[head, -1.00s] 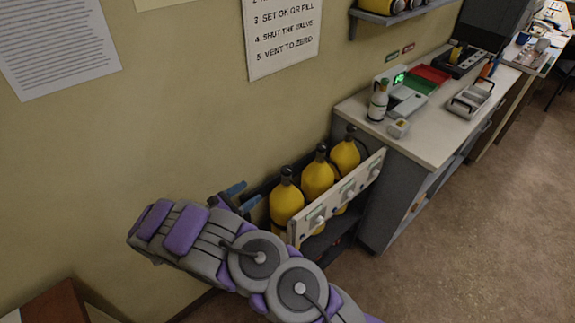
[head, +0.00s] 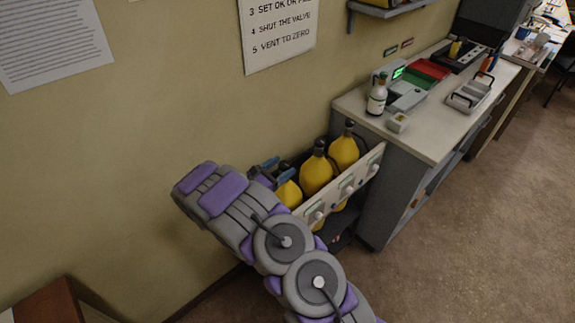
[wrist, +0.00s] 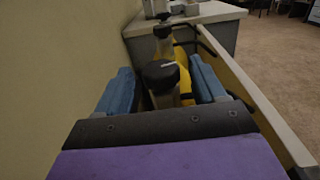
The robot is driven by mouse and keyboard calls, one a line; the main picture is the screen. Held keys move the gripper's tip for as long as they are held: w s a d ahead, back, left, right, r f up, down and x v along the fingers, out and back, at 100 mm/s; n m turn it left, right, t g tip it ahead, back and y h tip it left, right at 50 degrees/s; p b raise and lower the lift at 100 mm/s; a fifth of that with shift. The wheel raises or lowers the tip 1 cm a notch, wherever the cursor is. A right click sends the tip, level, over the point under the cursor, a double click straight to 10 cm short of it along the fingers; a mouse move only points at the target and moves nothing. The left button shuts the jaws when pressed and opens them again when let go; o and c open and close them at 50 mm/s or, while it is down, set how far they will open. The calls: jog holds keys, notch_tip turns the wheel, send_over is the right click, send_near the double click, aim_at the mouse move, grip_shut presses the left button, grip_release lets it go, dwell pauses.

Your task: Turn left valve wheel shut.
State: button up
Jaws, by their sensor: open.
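Three yellow cylinders stand in a rack by the wall. The left cylinder (head: 289,194) is partly hidden by my arm and gripper. Its black valve wheel (wrist: 160,73) shows in the wrist view between my blue fingers. My gripper (wrist: 163,88) is open, with one finger on each side of the wheel and gaps visible on both sides. I cannot tell whether the fingertips are level with it. In the head view my gripper (head: 273,171) is at the top of the left cylinder. The middle cylinder (head: 316,174) and right cylinder (head: 343,152) are clear of it.
A pale panel (head: 333,193) with knobs runs along the rack's front. The wall is close on the left. A counter (head: 430,130) with a bottle (head: 377,97) and trays stands beyond the rack. The floor at right is open.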

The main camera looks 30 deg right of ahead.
aim_at(288, 163)
jog(key=shift+x, duration=1.85)
jog(key=shift+c, duration=0.3)
jog(key=c, duration=0.9)
jog(key=shift+r, duration=0.1)
